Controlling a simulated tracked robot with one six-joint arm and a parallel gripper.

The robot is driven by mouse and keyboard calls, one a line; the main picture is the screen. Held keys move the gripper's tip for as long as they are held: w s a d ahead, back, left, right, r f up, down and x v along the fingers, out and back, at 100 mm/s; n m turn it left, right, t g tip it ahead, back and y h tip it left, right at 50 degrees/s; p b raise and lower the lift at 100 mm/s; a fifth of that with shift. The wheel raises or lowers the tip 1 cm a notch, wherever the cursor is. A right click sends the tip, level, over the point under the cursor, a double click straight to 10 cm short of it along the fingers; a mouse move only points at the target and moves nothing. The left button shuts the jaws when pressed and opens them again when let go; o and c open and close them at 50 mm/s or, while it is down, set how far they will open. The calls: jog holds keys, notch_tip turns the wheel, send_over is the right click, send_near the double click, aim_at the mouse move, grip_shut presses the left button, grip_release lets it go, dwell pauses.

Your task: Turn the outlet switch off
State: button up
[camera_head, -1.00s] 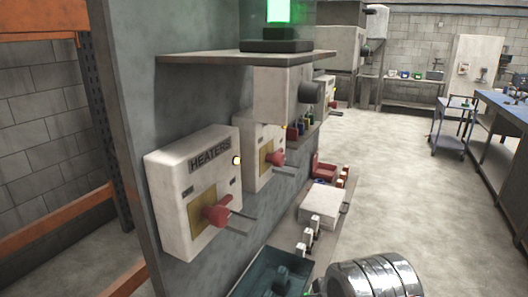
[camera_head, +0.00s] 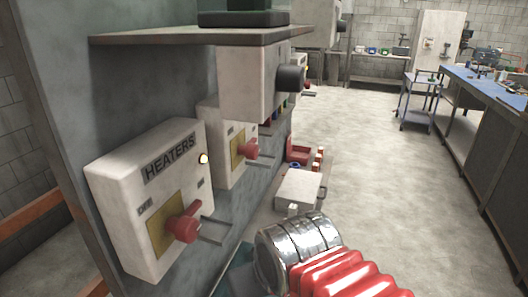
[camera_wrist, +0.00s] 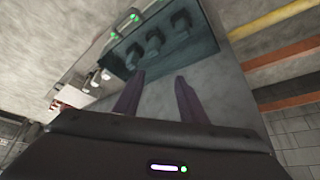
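No label reading "outlet" is legible, so I cannot tell which control is the outlet switch. In the wrist view, a teal panel (camera_wrist: 203,40) carries several dark knob-like parts (camera_wrist: 153,40) and lies beyond my fingertips. My gripper (camera_wrist: 159,76) is open, its two dark fingers apart with only the grey surface between them. In the head view, a teal box (camera_head: 238,262) shows low beside my arm, mostly hidden. Above it, the white HEATERS box (camera_head: 118,187) has a red-handled switch (camera_head: 182,225). A second white box (camera_head: 212,143) behind has another red handle (camera_head: 250,149).
A grey shelf (camera_head: 150,37) juts out above the boxes, with a dark cylinder (camera_head: 291,79) under it. Green lights (camera_wrist: 114,35) glow by the teal panel. The floor (camera_head: 370,170) to the right is open, up to a workbench (camera_head: 490,120) and a cart (camera_head: 418,105).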

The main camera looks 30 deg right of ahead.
jog(key=shift+o, duration=1.2)
jog(key=shift+f+m+g, duration=0.15)
jog(key=shift+m+g, duration=0.15)
jog(key=shift+m, duration=0.4)
jog(key=w+d+r+m+y, duration=0.5)
jog(key=w+r+m+y, duration=0.35)
jog(key=m, duration=0.95)
jog(key=w+d+r+m+t+y, duration=0.1)
jog(key=d+r+m+t, duration=0.3)
jog(key=d, duration=0.4)
jog(key=w+d+r+m+t+y, duration=0.1)
jog(key=d+r+m+t+y, duration=0.2)
jog(key=d, duration=0.5)
jog(key=shift+d+r+m+t, duration=0.2)
jog(key=shift+r+m+t, duration=0.15)
jog(key=shift+m+t, duration=0.05)
jog(key=shift+w, duration=0.15)
